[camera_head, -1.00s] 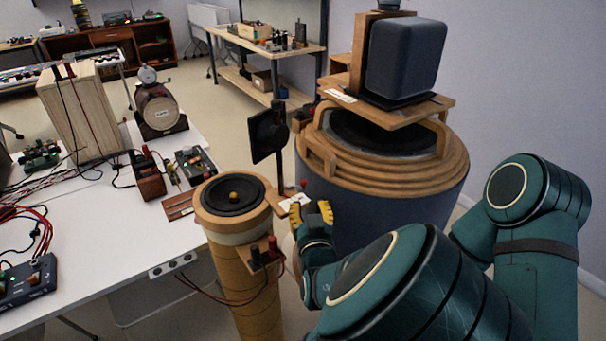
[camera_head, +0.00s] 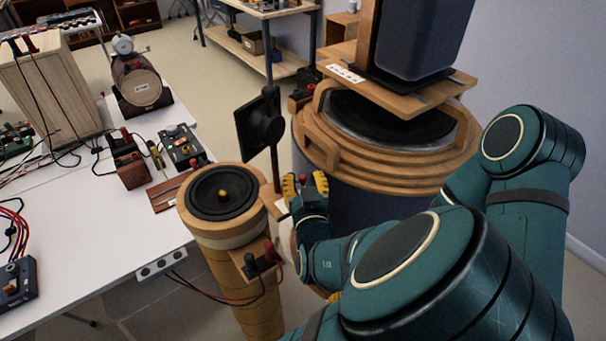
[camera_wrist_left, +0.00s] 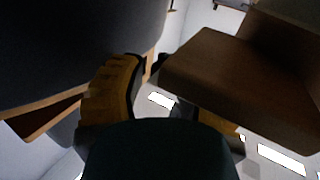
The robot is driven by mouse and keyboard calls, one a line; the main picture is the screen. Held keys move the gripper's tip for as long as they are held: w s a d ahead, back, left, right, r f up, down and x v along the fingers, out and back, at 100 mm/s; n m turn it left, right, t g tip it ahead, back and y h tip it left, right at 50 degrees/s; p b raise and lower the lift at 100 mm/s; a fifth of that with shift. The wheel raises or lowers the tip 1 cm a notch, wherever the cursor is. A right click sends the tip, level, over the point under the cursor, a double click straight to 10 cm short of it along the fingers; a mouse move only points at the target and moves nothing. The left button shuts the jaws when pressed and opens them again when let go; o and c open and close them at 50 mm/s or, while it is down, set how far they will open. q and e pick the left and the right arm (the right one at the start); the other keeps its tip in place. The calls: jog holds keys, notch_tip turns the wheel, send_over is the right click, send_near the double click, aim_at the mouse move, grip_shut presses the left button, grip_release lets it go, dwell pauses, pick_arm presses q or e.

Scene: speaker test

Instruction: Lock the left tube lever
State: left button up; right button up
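The left tube (camera_head: 240,290) is a tan cylinder with a black speaker cone (camera_head: 222,193) on top. A wooden bracket (camera_head: 268,197) with a pale label sticks out from its right side. My left gripper (camera_head: 306,184) is just right of this bracket, its yellow fingertips apart. In the left wrist view the yellow fingers (camera_wrist_left: 165,105) are spread, with a brown wooden block (camera_wrist_left: 235,75) beyond, and nothing is visibly gripped. My right gripper is not in view.
A wide drum (camera_head: 400,150) with wooden rings and a dark speaker box (camera_head: 425,40) stands close right of the gripper. A black square panel (camera_head: 260,122) on a post rises behind. A white table (camera_head: 90,250) with electronics is at left. Red and black terminals (camera_head: 258,258) jut from the tube.

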pick_arm(q)
grip_shut()
grip_release()
